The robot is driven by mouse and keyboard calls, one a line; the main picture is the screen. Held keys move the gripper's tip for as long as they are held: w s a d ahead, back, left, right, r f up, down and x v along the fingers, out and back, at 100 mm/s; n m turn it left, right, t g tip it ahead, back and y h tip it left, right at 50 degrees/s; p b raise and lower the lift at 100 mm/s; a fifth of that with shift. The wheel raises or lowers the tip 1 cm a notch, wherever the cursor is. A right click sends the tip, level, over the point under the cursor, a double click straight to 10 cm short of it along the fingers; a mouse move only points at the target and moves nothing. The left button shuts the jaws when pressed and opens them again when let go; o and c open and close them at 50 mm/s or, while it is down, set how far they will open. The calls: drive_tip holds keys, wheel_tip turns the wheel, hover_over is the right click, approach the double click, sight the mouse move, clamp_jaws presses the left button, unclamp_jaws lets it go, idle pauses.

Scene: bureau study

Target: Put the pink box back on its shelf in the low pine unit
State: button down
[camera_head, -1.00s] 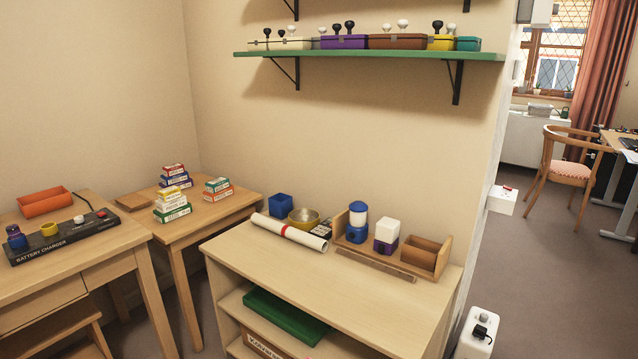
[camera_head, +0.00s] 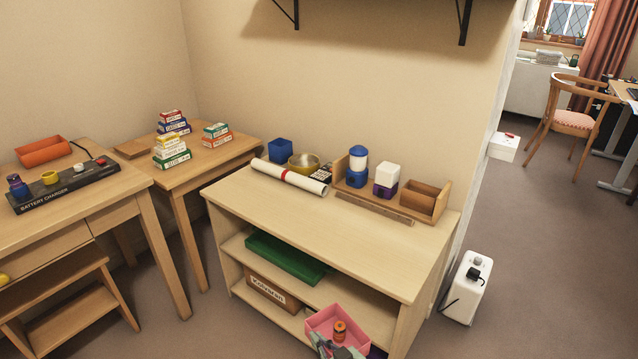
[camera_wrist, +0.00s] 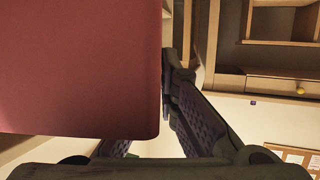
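The pink box (camera_head: 322,320) is an open-topped bin at the bottom of the head view, with an orange item (camera_head: 340,331) inside. It is in front of the right part of the low pine unit (camera_head: 345,240). My gripper (camera_head: 340,351) is at its near wall and appears shut on it. In the wrist view the box (camera_wrist: 80,65) fills the left, against my gripper's fingers (camera_wrist: 168,88); one finger is partly hidden behind it. In the unit, a green tray (camera_head: 285,258) is on the upper shelf and a labelled brown box (camera_head: 270,292) is below.
The unit's top holds a rolled paper (camera_head: 290,177), a brass bowl (camera_head: 303,162) and a wooden organiser (camera_head: 425,202). Something purple (camera_head: 377,353) shows beside the pink box. A white device (camera_head: 466,288) stands on the floor at right. Tables stand at left.

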wheel_tip(320, 180, down, 11)
drive_tip(key=w+m+t+h, duration=0.2)
drive_tip(key=m+h, duration=0.1)
drive_tip(key=h, duration=0.1)
drive_tip(key=shift+w+a+r+m+h, duration=0.1)
drive_tip(key=shift+w+r+m+h, duration=0.7)
drive_tip(key=shift+m+h, duration=0.2)
drive_tip(key=shift+w+a+r+m+h, duration=0.1)
drive_tip(key=shift+w+r+m+h, duration=0.55)
drive_tip(key=shift+w+m+h, duration=0.35)
drive_tip(key=shift+s, duration=0.2)
